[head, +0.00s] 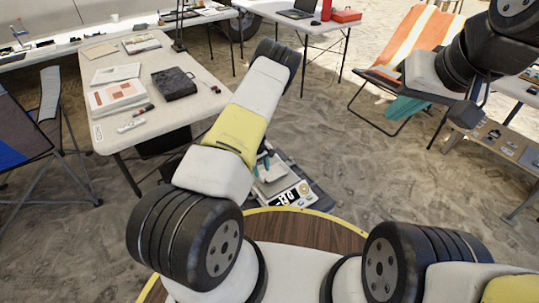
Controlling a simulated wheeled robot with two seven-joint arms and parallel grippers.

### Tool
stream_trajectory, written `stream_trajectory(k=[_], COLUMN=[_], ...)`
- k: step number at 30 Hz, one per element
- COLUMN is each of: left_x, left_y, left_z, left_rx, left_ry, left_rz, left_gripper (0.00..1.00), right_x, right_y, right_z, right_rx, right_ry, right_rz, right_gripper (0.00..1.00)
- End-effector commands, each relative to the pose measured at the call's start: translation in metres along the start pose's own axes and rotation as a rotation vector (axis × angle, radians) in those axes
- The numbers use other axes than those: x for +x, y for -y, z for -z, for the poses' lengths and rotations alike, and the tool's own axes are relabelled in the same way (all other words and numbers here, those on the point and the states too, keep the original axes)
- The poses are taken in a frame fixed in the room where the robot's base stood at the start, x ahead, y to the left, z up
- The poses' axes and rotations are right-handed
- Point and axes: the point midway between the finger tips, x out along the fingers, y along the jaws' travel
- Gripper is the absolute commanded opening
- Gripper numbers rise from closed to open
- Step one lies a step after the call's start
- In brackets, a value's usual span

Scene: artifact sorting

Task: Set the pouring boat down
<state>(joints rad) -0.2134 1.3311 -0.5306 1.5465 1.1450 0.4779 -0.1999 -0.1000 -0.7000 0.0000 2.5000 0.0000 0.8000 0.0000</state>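I cannot pick out the pouring boat with certainty in the head view. My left arm reaches up through the middle of the picture, and its gripper does not show clearly; the arm covers part of the ground and table edge behind it. My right arm comes in at the upper right, with a dark end part that looks like my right gripper (467,112). Its fingers are too small and dark to read. A teal shape (405,107) shows just left of it, by the deck chair; I cannot tell what it is or whether they touch.
A pale table (130,142) at the left holds a black case (174,84), papers and small tools. Another table (290,24) at the back bears a laptop and red items. An orange-striped deck chair (420,42) stands at the right. Equipment (283,190) lies on the sand ahead.

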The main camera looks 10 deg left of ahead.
Motion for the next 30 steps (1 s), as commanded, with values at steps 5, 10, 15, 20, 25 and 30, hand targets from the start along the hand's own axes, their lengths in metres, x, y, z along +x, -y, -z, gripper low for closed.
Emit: stream_trajectory(k=[5,10,15,20,25,30], left_x=[-0.039,-0.061,-0.083,-0.145,-0.238,-0.328], left_y=[-0.001,0.0,-0.006,-0.027,-0.045,-0.048], left_z=[0.0,-0.001,-0.001,-0.009,-0.031,-0.062], left_rx=[0.0,0.0,0.004,0.036,0.111,0.216], left_ry=[0.0,0.001,0.004,0.025,0.047,0.047], left_rz=[-0.003,0.0,-0.017,-0.09,-0.191,-0.278], left_gripper=[0.38,0.38,0.38,0.38,0.38,0.38], right_x=[0.0,0.0,0.0,0.0,0.0,0.0], right_y=[0.0,0.0,0.0,0.0,0.0,0.0], right_z=[0.0,0.0,0.0,0.0,0.0,0.0], right_rx=[0.0,0.0,0.0,0.0,0.0,0.0], right_ry=[0.0,0.0,0.0,0.0,0.0,0.0], right_rz=[0.0,0.0,0.0,0.0,0.0,0.0], right_gripper=[0.0,0.0,0.0,0.0,0.0,0.0])
